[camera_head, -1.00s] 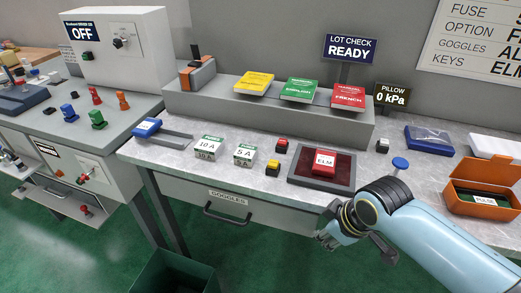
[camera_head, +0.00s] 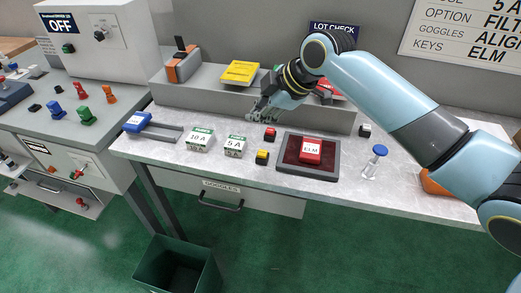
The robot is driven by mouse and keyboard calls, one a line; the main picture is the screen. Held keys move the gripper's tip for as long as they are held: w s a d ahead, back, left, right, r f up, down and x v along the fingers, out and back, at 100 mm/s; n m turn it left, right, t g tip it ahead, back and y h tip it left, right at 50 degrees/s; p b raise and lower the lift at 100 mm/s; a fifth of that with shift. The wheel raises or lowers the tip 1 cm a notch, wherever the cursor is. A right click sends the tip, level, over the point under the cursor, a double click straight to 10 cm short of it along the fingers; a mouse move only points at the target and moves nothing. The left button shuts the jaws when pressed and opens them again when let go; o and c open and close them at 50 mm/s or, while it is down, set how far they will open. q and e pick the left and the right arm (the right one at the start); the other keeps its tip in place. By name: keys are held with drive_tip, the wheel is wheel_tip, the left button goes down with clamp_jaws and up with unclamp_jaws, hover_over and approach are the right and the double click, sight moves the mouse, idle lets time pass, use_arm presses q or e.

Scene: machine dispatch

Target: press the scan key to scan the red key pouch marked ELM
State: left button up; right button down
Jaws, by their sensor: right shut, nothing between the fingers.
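The red key pouch marked ELM (camera_head: 311,150) lies on a dark red pad in a grey-framed tray (camera_head: 337,172) on the bench. Left of the tray stand a red-topped key (camera_head: 270,133) and a yellow-topped key (camera_head: 262,158). A white-topped key (camera_head: 364,130) stands behind the tray at its right. No lettering shows which one is the scan key. My right gripper (camera_head: 262,114) is shut and empty, fingers pointing down, above and slightly behind the red-topped key, apparently apart from it. My left gripper is not in view.
My right arm crosses above the back shelf (camera_head: 200,92), hiding part of its booklets and the ready sign. Two green-and-white fuse boxes (camera_head: 236,147) stand left of the keys. A blue-topped stamp-like object (camera_head: 376,160) stands right of the tray. The front bench strip is clear.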

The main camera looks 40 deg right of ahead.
drive_tip(key=shift+f, duration=0.1)
drive_tip(key=b, duration=0.8)
hover_over(260, 154)
wheel_tip(260, 154, down, 8)
drive_tip(key=shift+f, duration=0.35)
idle(0.9)
drive_tip(key=shift+f, duration=0.4)
drive_tip(key=shift+a+f+b, duration=0.1)
drive_tip(key=shift+f+b, duration=0.3)
drive_tip(key=shift+f, duration=0.1)
idle(0.6)
drive_tip(key=shift+r, duration=0.1)
drive_tip(key=shift+r+p, duration=0.85)
drive_tip(key=shift+p, duration=0.15)
